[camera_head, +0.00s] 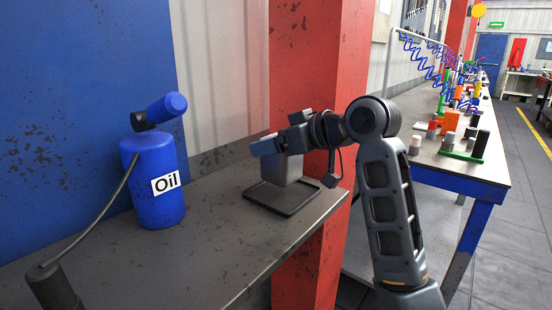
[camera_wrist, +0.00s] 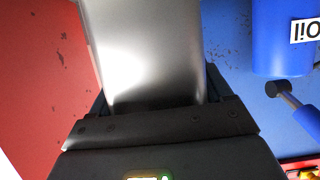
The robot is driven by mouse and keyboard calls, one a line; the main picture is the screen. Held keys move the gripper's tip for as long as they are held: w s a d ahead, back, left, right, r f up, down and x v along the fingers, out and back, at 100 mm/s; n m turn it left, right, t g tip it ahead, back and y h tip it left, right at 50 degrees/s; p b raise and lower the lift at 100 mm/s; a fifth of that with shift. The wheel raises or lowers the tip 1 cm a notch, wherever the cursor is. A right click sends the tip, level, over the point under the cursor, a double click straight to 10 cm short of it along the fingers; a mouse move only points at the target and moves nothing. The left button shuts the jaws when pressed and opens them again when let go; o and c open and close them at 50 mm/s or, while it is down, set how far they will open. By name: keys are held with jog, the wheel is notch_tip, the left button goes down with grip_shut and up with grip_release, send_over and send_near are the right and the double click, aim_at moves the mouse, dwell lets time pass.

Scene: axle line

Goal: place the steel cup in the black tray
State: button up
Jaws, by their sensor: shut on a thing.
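The steel cup (camera_head: 281,169) is a plain grey cylinder. My gripper (camera_head: 268,147) is shut on its upper part, reaching in from the right in the head view. The cup is upright over the black tray (camera_head: 288,209), a shallow square tray on the dark bench. I cannot tell whether the cup's base touches the tray floor. In the wrist view the cup (camera_wrist: 150,48) fills the upper middle, between the fingers of my gripper (camera_wrist: 155,108). The tray does not show there.
A blue oil can (camera_head: 152,190) with a blue-handled spout stands to the left on the bench (camera_head: 205,250). A red pillar (camera_head: 318,60) rises close behind the tray. A longer workbench (camera_head: 455,172) with several parts lies to the right.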

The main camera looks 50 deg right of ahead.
jog(key=shift+f, duration=1.75)
jog(key=shift+f, duration=0.1)
jog(key=o, duration=1)
jog(key=shift+o, duration=0.2)
jog(key=shift+s+r, duration=0.2)
jog(key=v, duration=1.1)
jog(key=shift+s, duration=0.25)
jog(key=shift+r, duration=0.15)
